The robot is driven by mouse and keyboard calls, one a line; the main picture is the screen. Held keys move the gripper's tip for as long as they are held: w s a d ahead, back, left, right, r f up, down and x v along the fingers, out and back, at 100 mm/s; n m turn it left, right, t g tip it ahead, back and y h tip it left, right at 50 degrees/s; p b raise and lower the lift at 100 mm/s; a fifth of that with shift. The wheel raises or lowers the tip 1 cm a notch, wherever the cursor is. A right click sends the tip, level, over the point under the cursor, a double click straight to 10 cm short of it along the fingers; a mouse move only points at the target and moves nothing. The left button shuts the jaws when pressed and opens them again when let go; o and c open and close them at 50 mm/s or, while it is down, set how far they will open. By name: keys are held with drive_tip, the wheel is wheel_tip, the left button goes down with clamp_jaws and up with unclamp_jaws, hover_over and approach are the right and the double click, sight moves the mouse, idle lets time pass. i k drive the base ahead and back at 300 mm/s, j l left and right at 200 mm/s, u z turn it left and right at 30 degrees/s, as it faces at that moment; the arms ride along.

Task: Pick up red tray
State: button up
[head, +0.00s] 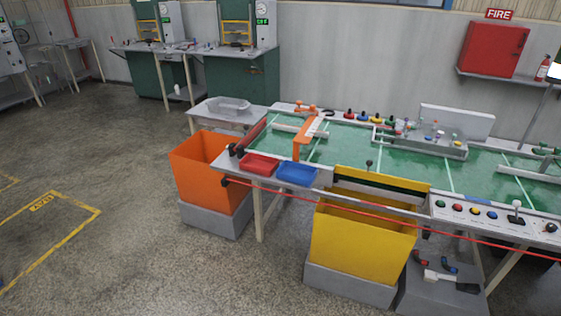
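In the head view a small red tray (259,164) rests on the near left corner of the green-topped work table (345,150). Its open side faces up and it looks empty. A blue tray (297,174) of similar size sits just to its right, close beside it. My gripper is not in view, so its state and its distance from the red tray do not show.
An orange bin (205,180) stands on the floor at the table's left end, and a yellow bin (362,235) stands at its front. An orange bracket (304,138) rises behind the trays. A red line (400,222) crosses the table's front. Floor at left is clear.

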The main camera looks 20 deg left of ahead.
sight(265, 166)
drive_tip(key=i+j+u, duration=0.25)
drive_tip(key=u, duration=0.15)
drive_tip(key=i+j+u, duration=0.2)
drive_tip(key=u, duration=0.15)
drive_tip(key=i+u, duration=0.75)
drive_tip(key=i+l, duration=0.1)
drive_tip(key=i, duration=0.4)
drive_tip(key=i+u, duration=0.1)
drive_tip(key=i, duration=0.4)
drive_tip(key=i+l, duration=0.2)
drive_tip(key=i, duration=0.35)
